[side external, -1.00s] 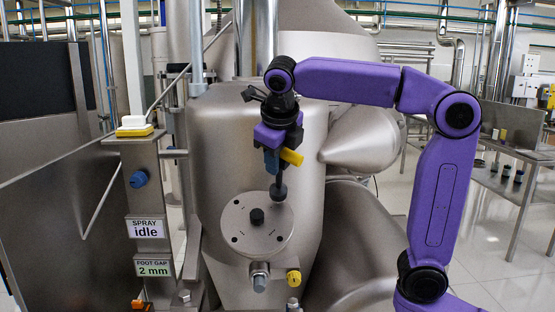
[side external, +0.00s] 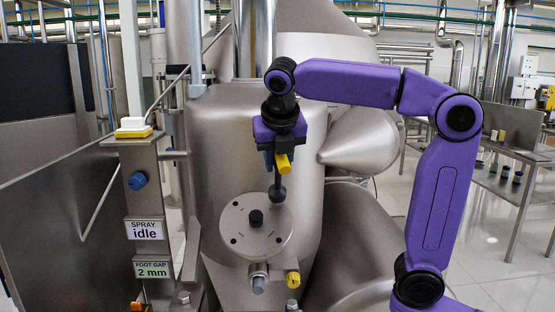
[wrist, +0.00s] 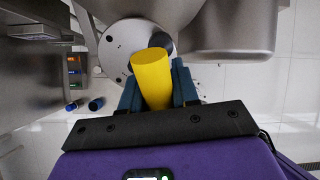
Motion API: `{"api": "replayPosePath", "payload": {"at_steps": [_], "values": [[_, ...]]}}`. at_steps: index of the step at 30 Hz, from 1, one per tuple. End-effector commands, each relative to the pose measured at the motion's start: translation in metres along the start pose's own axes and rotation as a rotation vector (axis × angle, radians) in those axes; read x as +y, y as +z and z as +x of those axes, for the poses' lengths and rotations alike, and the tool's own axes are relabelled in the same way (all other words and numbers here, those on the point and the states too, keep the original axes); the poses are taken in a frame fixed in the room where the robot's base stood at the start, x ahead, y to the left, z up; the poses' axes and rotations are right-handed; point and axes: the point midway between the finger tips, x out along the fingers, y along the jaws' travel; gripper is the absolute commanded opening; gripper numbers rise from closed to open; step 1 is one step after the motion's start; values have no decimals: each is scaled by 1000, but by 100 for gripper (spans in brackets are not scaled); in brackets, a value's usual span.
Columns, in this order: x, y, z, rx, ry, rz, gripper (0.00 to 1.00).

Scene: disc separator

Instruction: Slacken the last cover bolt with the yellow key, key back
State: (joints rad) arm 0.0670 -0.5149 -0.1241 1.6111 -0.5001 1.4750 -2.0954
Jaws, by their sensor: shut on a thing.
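My gripper (side external: 273,160) is shut on the yellow key (side external: 283,164), gripping its yellow handle. In the wrist view the yellow handle (wrist: 152,78) lies between the two blue fingers (wrist: 183,85). The key's dark shaft reaches down to a round dark head (side external: 278,193) at the upper right rim of the round steel cover (side external: 240,235). The head hides whatever bolt is beneath it, so I cannot tell how it is seated. The cover has a black centre knob (side external: 256,217) and small dark holes or marks around its face.
Below the cover are a grey-blue fitting (side external: 259,277) and a yellow-capped fitting (side external: 293,279). At left, a post carries signs reading "SPRAY idle" (side external: 145,230) and "FOOT GAP 2 mm" (side external: 153,267), plus a blue knob (side external: 138,180). A steel cone (side external: 355,150) juts out at right.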

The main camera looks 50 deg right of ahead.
Motion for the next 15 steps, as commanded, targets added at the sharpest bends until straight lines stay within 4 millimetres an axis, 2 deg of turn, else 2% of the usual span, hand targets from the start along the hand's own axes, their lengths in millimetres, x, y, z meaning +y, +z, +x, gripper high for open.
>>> {"api": "replayPosePath", "payload": {"at_steps": [6, 15], "values": [[-1, 0, 0, 0, -1, 178, 0], [-1, 0, 0, -1, -1, 193, 0]]}}
